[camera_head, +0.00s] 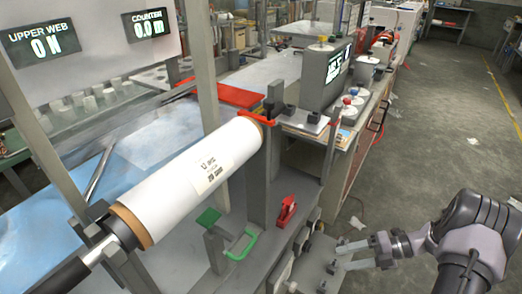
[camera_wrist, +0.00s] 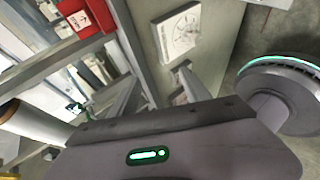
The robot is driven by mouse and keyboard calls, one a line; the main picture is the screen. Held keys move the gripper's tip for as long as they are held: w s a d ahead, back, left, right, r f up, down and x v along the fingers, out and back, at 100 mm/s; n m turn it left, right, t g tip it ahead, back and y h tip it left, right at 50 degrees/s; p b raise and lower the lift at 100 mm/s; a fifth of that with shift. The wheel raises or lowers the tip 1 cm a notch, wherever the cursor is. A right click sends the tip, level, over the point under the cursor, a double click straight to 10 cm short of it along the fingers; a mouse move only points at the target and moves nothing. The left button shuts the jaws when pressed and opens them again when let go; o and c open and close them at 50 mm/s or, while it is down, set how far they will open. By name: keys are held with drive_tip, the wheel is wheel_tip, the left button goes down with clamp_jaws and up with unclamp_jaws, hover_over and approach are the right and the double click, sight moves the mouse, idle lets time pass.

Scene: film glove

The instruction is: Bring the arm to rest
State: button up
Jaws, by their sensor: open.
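My gripper (camera_head: 342,256) is at the lower right of the head view, at the end of my dark grey arm (camera_head: 465,235). Its two pale fingers point left and stand apart, with nothing seen between them. They are close to the right side of the grey machine frame, near its lower fittings; I cannot tell whether they touch it. In the wrist view, a grey housing of mine with a green light fills the bottom.
A white film roll (camera_head: 185,185) lies on a shaft at the left. A red part (camera_head: 286,211) and a green handle (camera_head: 241,246) are on the machine frame (camera_head: 258,185). A monitor (camera_head: 335,70) stands on a bench behind. Grey floor (camera_head: 440,130) is open at the right.

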drive_tip(key=s+a+r+n+g+h, duration=0.1)
drive_tip(key=a+r+n+h, duration=0.3)
drive_tip(key=r+n, duration=0.5)
drive_tip(key=s+a+r+n+g+h, duration=0.1)
drive_tip(key=a+r+n+h, duration=0.1)
drive_tip(key=a+r+n, duration=0.7)
drive_tip(key=s+a+r+n+t+h, duration=0.2)
drive_tip(key=s+a+r+n+t, duration=0.1)
drive_tip(key=s+r+n, duration=0.3)
drive_tip(key=s+a+r+n+t+h, duration=0.2)
drive_tip(key=s+r+n, duration=0.4)
drive_tip(key=s+n, duration=0.3)
drive_tip(key=n+t, duration=0.1)
drive_tip(key=n, duration=0.2)
drive_tip(key=shift+s+a+r, duration=0.25)
drive_tip(key=shift+s+a, duration=0.1)
drive_tip(key=shift+a, duration=0.05)
